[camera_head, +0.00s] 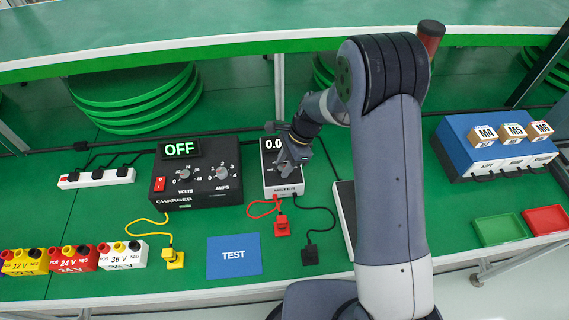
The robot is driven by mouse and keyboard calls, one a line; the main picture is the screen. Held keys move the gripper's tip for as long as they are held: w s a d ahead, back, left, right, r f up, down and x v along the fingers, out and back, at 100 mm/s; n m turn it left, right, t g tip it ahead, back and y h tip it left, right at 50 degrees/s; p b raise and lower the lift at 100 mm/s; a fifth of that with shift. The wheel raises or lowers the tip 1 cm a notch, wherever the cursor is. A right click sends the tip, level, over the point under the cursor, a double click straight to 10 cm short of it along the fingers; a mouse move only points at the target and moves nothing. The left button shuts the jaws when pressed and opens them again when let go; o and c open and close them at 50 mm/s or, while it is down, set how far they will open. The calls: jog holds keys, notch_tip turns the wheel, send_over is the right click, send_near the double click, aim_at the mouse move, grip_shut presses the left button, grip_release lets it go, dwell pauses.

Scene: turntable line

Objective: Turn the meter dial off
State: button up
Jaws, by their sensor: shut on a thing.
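The meter (284,188) is a narrow box with a dark face and a white front edge marked METER, standing on the green bench right of the charger. Its display (273,143) reads 0.0. My gripper (287,168) is over the middle of the meter's face, where it is shut on the dial. The dial itself is hidden behind the jaws, so its pointer setting cannot be seen. A red lead with a red plug (281,226) and a black lead with a black plug (310,255) run from the meter's front onto the bench.
The black charger (196,185), its display reading OFF, stands close left of the meter. A blue TEST mat (234,256) lies in front. Battery blocks (73,259) stand front left. A blue box (481,160) and green (499,229) and red (546,219) trays are right.

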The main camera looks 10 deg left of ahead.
jog(key=n+g+h+b, duration=0.1)
jog(key=n, duration=0.3)
jog(key=shift+w+a, duration=0.1)
jog(key=shift+w, duration=0.05)
jog(key=n+h, duration=0.1)
jog(key=n, duration=0.2)
jog(key=shift+a+n+g+b, duration=0.1)
jog(key=shift+n+g+b, duration=0.25)
jog(key=shift+n+g, duration=0.05)
jog(key=n+h, duration=0.1)
jog(key=n, duration=0.2)
jog(key=n+h+b, duration=0.1)
jog(key=n+h, duration=0.1)
jog(key=n, duration=0.2)
jog(key=shift+a, duration=0.2)
jog(key=n+h, duration=0.1)
jog(key=n, duration=0.3)
jog(key=n+t+h+b, duration=0.1)
jog(key=n, duration=0.2)
jog(key=shift+a, duration=0.15)
jog(key=n+t, duration=0.1)
jog(key=n, duration=0.2)
jog(key=n+t+h, duration=0.1)
jog(key=n, duration=0.2)
jog(key=shift+s+n, duration=0.2)
jog(key=shift+n, duration=0.2)
jog(key=o, duration=1)
jog(key=shift+c, duration=0.2)
